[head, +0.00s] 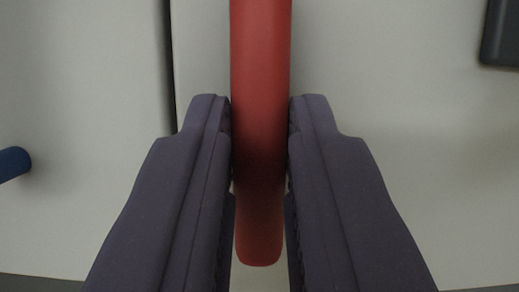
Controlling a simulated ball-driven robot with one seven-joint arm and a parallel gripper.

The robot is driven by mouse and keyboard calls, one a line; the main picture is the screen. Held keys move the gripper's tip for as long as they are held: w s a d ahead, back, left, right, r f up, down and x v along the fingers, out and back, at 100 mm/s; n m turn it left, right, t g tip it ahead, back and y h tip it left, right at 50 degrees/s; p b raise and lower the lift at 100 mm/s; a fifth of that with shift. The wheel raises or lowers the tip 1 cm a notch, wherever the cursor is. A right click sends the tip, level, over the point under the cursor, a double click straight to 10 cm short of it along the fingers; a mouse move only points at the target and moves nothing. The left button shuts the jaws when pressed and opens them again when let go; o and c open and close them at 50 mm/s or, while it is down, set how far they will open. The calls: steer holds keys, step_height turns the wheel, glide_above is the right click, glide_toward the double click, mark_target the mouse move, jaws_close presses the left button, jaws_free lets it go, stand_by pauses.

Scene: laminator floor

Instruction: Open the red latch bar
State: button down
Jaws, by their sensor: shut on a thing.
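The red latch bar (261,60) runs up and down through the middle of the head view, in front of a pale panel. Its rounded lower end shows near the bottom, and its top runs out of the picture. My gripper (260,135) has one dark finger on each side of the bar, and both fingertips press against its sides. The gripper is shut on the bar a little above its lower end. Where the bar joins the panel is out of view.
The pale panel (420,170) fills the background, with a dark vertical seam (166,60) left of the bar. A blue rounded piece (13,163) shows at the left edge. A dark block (502,32) is at the upper right.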

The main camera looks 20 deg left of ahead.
stand_by(0.3)
steer(key=c, duration=1)
jaws_free()
steer(key=shift+c, duration=0.2)
steer(key=v, duration=0.7)
steer(key=shift+s+f+b, duration=0.15)
steer(key=shift+s+b, duration=0.2)
steer(key=shift+b, duration=0.1)
steer(key=shift+d, duration=0.15)
